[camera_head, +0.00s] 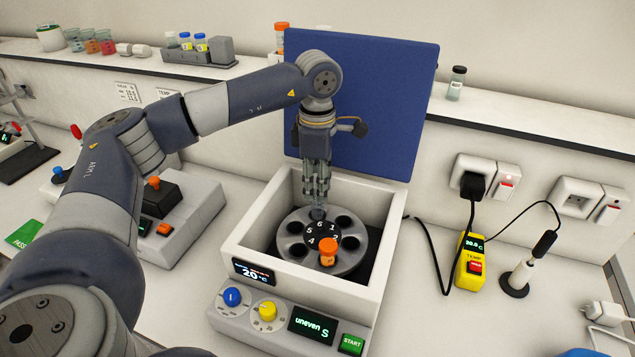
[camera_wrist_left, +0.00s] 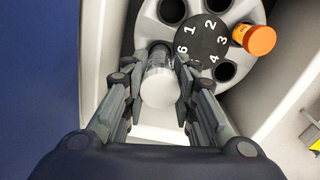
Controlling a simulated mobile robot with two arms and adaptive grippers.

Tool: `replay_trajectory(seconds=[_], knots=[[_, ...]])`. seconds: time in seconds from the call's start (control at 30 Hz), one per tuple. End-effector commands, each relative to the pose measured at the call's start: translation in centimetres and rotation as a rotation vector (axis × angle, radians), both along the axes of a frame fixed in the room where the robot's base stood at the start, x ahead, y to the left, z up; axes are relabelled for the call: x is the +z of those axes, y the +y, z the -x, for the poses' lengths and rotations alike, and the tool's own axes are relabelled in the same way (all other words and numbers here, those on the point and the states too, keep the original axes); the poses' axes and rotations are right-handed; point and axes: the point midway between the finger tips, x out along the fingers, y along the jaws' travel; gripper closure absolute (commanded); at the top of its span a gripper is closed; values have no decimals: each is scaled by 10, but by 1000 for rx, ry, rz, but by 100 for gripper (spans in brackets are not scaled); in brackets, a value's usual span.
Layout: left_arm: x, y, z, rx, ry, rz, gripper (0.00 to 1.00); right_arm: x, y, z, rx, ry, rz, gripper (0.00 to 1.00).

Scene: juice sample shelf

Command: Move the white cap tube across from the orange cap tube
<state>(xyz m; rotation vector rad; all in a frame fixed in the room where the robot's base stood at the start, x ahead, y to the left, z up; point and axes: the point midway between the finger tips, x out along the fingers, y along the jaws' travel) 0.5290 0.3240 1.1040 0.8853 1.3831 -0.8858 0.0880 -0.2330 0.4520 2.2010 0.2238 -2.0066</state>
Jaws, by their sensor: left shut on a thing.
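My left gripper (camera_head: 317,190) points down over the back of the centrifuge rotor (camera_head: 293,227). It also shows in the left wrist view (camera_wrist_left: 160,68), shut on the white cap tube (camera_wrist_left: 158,90). The tube lies between the fingers at the rotor's rim, beside the number 6. I cannot tell how far it is in a hole. In the head view the fingers largely hide it. The orange cap tube (camera_head: 328,247) stands in a hole at the rotor's front, across from the white cap tube; it also shows in the wrist view (camera_wrist_left: 256,39). My right gripper is not in view.
The centrifuge's blue lid (camera_head: 385,100) stands open behind the rotor. The other rotor holes look empty. The front display (camera_head: 311,324) reads "uneven". A yellow temperature device (camera_head: 470,262) and cables stand to the right, a grey device (camera_head: 178,222) to the left.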

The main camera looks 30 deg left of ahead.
Motion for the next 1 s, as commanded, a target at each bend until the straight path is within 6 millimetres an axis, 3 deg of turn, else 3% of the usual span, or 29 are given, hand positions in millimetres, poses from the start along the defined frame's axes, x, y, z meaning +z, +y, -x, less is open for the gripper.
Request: replay_trajectory(seconds=[1.0], knots=[[-22, 0, 0, -1, -1, 0, 99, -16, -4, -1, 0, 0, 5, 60]])
